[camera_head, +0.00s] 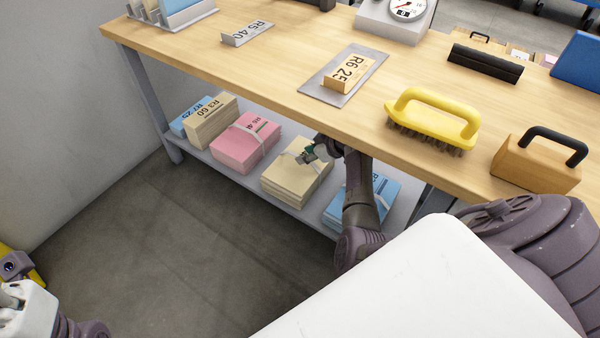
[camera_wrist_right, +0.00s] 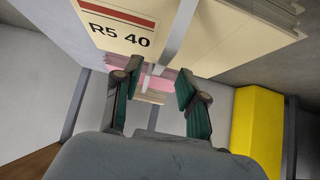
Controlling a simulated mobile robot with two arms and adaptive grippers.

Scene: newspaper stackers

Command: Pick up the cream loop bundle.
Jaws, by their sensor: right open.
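The cream bundle (camera_head: 290,184), with a pale strap around it, lies on the lower shelf between a pink bundle and a blue one. In the right wrist view the cream bundle (camera_wrist_right: 115,18) fills the top, its label reading R5 40. Its light strap (camera_wrist_right: 179,35) runs down towards the gap between my fingers. My right gripper (camera_head: 308,154) is at the top of the cream bundle, near the strap. In the right wrist view my right gripper (camera_wrist_right: 158,72) is open, fingers apart. I cannot tell whether they touch the strap. My left gripper's fingers are out of view.
The lower shelf also holds a pink bundle (camera_head: 240,146), a tan bundle (camera_head: 208,124) and a blue bundle (camera_head: 378,188). The wooden bench top (camera_head: 270,70) lies just above, close to my right arm. A yellow brush (camera_head: 430,117) and a wooden block (camera_head: 533,166) stand on it.

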